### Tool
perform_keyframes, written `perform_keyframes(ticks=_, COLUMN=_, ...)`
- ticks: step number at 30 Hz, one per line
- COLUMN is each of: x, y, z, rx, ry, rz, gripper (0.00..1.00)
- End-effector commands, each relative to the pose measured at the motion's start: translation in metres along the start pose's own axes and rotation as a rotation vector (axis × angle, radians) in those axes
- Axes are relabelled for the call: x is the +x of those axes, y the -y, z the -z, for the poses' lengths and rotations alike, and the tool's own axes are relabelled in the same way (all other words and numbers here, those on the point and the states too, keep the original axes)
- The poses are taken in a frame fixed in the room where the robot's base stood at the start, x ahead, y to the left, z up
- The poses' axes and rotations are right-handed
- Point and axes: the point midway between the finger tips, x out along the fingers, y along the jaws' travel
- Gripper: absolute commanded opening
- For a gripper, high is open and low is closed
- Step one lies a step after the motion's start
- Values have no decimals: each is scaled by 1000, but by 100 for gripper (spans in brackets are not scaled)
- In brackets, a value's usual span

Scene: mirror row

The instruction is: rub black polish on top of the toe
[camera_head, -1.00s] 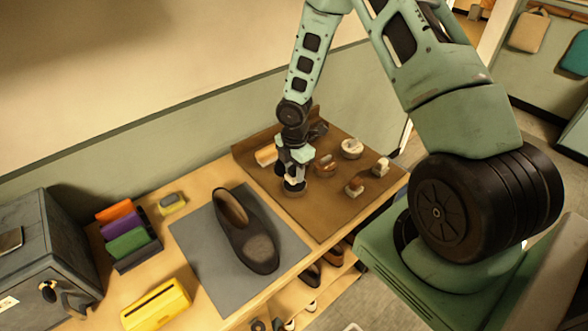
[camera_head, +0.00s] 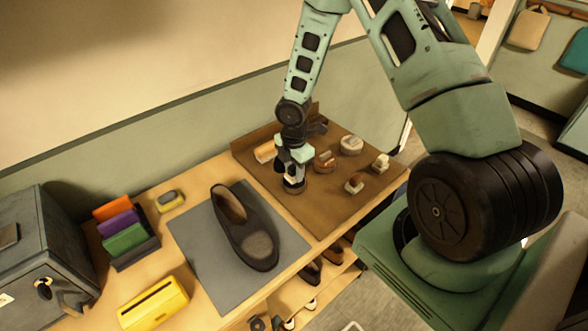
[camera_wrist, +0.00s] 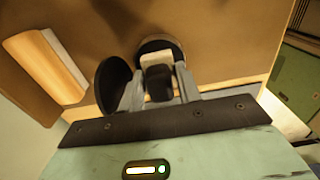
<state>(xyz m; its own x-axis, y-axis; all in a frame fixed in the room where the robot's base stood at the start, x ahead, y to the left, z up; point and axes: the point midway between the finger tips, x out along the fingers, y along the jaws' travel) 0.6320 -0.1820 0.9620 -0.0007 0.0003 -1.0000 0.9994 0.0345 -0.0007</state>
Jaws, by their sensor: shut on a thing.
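A dark brown shoe (camera_head: 229,207) lies on a grey mat (camera_head: 200,250), its toe toward the lower right. The top of the toe (camera_head: 258,245) shows a duller, lighter patch. My gripper (camera_head: 293,172) is over the left part of the brown tray, right of the shoe, at a low round dark tin (camera_head: 294,187). In the wrist view, its fingers (camera_wrist: 160,92) are shut on a small black-topped applicator (camera_wrist: 158,80) in front of the round tin (camera_wrist: 160,44). A black disc (camera_wrist: 113,84) stands beside the left finger. The applicator's lower end is hidden.
The brown tray (camera_head: 310,215) also holds several brushes and tins (camera_head: 351,144), and a pale wooden-backed piece (camera_head: 265,152). Left of the mat are a rack of coloured cloths (camera_head: 125,240), a yellow box (camera_head: 153,303) and a dark cabinet (camera_head: 40,255).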

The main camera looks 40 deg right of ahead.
Motion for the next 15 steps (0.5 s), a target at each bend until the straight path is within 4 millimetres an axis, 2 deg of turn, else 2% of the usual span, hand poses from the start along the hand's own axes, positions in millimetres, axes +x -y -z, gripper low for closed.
perform_keyframes(ticks=15, x=6, y=0, z=0, rx=0, ry=0, rz=0, gripper=15)
